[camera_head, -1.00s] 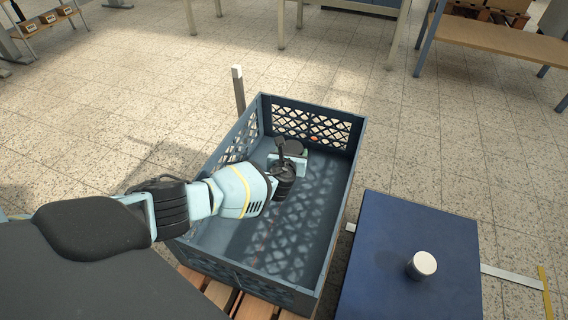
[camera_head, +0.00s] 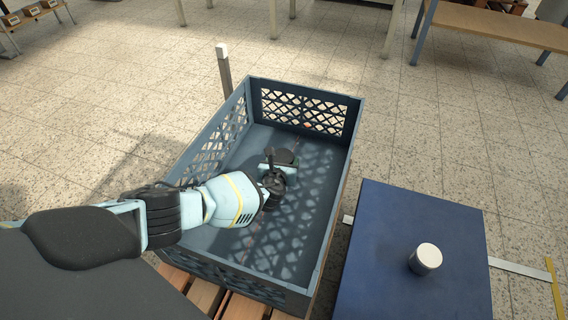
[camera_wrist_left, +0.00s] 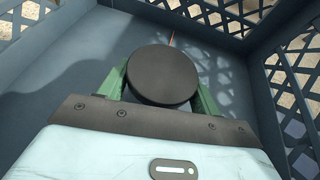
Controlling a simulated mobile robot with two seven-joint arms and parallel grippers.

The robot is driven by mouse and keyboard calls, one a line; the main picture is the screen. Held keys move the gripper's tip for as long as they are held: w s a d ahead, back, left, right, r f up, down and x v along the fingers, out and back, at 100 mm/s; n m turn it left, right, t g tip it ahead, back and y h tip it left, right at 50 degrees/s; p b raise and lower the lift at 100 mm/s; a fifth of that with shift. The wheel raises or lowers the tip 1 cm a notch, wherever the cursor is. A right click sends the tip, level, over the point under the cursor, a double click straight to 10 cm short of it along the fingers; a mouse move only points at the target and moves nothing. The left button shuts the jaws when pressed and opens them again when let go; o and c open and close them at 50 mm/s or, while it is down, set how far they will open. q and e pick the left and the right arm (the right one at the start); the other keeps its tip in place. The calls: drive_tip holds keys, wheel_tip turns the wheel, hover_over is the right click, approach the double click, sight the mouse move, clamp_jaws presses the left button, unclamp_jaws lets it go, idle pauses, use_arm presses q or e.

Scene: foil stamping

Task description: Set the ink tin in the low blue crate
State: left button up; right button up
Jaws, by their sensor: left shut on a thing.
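The ink tin, a dark round tin with a flat black top (camera_head: 285,157), is inside the walls of the low blue crate (camera_head: 285,228). It also shows in the left wrist view (camera_wrist_left: 162,76). My left gripper (camera_head: 277,162) reaches in over the crate's near left side. Its green fingers are shut on the tin, one on each side. The tin's underside is hidden, so I cannot tell whether it touches the crate floor. My right gripper is not in view.
The crate has lattice walls and stands on wooden slats (camera_head: 245,306). A blue-topped stand (camera_head: 400,220) with a pale cylinder (camera_head: 425,259) is on its right. A grey post (camera_head: 224,72) stands behind the crate's left corner. The crate floor around the tin looks bare.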

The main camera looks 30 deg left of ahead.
use_arm(q)
drive_tip(key=shift+r, duration=0.25)
drive_tip(key=shift+f, duration=0.25)
drive_tip(key=o, duration=1.1)
drive_tip(key=shift+o, duration=0.5)
